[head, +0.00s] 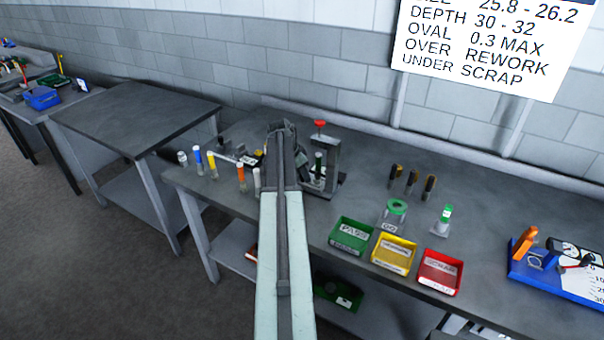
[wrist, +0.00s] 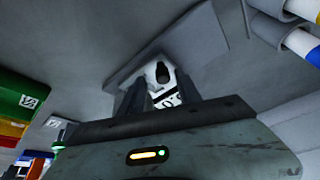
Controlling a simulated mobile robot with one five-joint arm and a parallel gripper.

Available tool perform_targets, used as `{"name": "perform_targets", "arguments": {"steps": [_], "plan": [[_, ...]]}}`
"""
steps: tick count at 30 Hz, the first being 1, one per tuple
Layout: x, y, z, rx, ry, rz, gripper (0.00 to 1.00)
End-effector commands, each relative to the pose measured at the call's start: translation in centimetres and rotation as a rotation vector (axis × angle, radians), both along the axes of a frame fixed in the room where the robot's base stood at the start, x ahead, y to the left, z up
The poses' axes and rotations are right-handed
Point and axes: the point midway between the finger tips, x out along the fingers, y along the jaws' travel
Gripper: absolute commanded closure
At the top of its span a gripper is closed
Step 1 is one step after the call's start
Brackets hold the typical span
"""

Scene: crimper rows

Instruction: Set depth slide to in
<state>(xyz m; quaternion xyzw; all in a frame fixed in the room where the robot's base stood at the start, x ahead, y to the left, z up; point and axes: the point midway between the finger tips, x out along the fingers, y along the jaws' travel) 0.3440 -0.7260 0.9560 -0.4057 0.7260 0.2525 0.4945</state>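In the wrist view, a pale metal block with a dark knob (wrist: 162,73) and a white scale label (wrist: 168,100) lies just past my gripper (wrist: 160,92). I take it for the depth slide, but its in or out marking is not readable. It sits on a grey plate (wrist: 205,45). The dark fingers stand apart on either side of it; I cannot tell whether they touch it. In the head view my arm hides the fingertips and most of this part, near the press (head: 322,165) with a red knob.
Tubes with blue (head: 197,155), yellow (head: 212,160) and orange (head: 240,172) tops stand left of my arm. Green (head: 350,235), yellow (head: 393,252) and red (head: 440,271) bins sit at the bench's front. A blue gauge board (head: 535,277) lies far right. The left table (head: 135,110) is bare.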

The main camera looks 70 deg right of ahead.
Motion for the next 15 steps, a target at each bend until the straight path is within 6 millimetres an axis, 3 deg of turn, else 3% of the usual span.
{"name": "perform_targets", "arguments": {"steps": [7, 15], "plan": [[0.4, 0.5, 1.6, -0.001, -0.001, 0.003, 0.59], [1.1, 2.1, 6.3, 0.000, 0.001, 0.002, 0.59]]}}
